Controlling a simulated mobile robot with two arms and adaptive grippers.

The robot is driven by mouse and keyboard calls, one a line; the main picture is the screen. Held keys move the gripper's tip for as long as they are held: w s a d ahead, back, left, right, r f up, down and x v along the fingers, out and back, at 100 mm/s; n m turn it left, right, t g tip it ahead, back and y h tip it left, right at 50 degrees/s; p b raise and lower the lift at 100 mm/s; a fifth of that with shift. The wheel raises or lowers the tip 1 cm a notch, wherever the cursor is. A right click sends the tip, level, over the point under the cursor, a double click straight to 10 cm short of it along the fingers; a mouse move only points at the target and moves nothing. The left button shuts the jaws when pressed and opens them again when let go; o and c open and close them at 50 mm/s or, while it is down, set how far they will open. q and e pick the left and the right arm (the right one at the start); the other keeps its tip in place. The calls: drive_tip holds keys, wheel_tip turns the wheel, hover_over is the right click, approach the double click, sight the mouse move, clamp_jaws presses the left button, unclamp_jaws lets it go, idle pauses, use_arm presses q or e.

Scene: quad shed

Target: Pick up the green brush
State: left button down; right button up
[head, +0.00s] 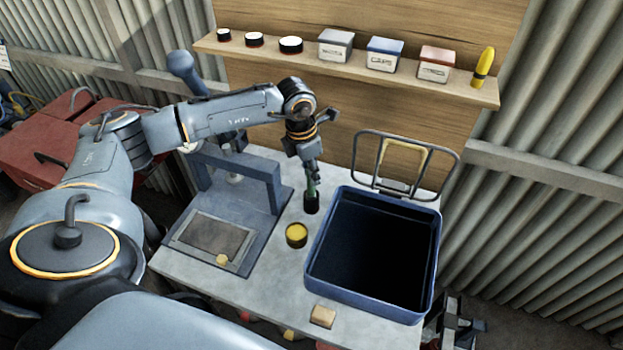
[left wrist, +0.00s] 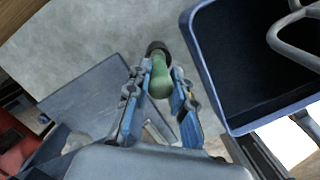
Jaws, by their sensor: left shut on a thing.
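The green brush (head: 311,187) stands upright on the table, its dark lower end downward, between the blue press-like stand and the blue bin. My left gripper (head: 311,172) comes down over it from above and is shut on its green upper part. In the left wrist view the green brush (left wrist: 160,78) sits between the two fingers of my left gripper (left wrist: 160,95), with its dark end beyond. I cannot tell whether the dark end touches the table. My right gripper is not in view.
A deep blue bin (head: 431,215) stands close right of the brush. A yellow-topped tin (head: 296,235) is in front of it. The blue stand (head: 265,195) is to the left. A wooden block (head: 322,316) lies at the front. A shelf (head: 350,67) with tins and boxes hangs behind.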

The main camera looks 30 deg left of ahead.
use_arm(q)
wheel_tip(320, 180, up, 5)
drive_tip(key=shift+f+b, duration=0.1)
drive_tip(key=shift+b, duration=0.8)
drive_tip(key=s+d+b, duration=0.4)
drive_tip(key=s+b, duration=0.1)
drive_tip(key=s, duration=1.2)
drive_tip(key=shift+s+d+b, duration=0.15)
drive_tip(key=shift+s+b, duration=0.15)
drive_tip(key=shift+b, duration=0.1)
